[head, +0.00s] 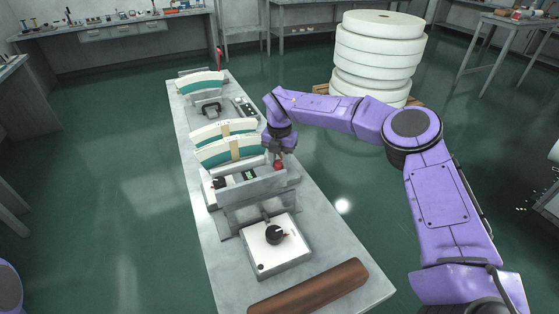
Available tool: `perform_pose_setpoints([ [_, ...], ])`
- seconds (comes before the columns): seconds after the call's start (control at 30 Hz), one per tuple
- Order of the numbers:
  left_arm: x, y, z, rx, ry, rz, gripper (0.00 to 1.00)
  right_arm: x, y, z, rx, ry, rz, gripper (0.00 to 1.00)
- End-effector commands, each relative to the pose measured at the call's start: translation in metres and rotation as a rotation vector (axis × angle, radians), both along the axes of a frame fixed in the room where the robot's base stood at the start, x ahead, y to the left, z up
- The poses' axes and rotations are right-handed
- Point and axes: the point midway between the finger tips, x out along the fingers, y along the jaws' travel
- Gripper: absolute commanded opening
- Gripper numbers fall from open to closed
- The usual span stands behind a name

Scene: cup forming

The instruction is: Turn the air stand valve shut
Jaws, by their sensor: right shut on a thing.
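My right gripper (279,157) reaches down from the purple arm to the right side of the bench, beside the grey stand (262,185). It is shut on a small red valve handle (279,165) at the stand's upper right end. The fingers and wrist partly hide the handle, so its exact angle cannot be told. My left gripper is not in view.
The long grey bench (225,270) carries curved cream-and-green pieces (214,151), a white box with a black dial (275,234) and a brown roll (309,287) at the near end. White stacked rolls (375,55) stand behind my right arm. Green floor lies open to the left.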

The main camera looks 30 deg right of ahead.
Motion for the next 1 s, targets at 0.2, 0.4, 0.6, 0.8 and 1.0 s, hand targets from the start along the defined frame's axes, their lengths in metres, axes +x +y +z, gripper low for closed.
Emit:
perform_pose_setpoints([
  [0.2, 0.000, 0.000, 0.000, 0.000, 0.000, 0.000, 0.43, 0.001, 0.000, 0.001, 0.001, -0.004, 0.015, 0.05],
  [0.4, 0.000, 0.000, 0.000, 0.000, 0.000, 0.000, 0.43, 0.001, 0.000, 0.001, 0.001, -0.004, 0.015, 0.05],
  [0.6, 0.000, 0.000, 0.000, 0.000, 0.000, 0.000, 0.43, 0.001, 0.000, 0.001, 0.000, -0.003, 0.014, 0.61],
  [0.8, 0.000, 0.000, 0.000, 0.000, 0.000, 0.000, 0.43, 0.000, 0.000, 0.000, 0.000, -0.001, 0.014, 0.61],
  [1.0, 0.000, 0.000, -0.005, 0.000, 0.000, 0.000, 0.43, 0.001, 0.000, 0.020, 0.000, -0.006, 0.013, 0.61],
])
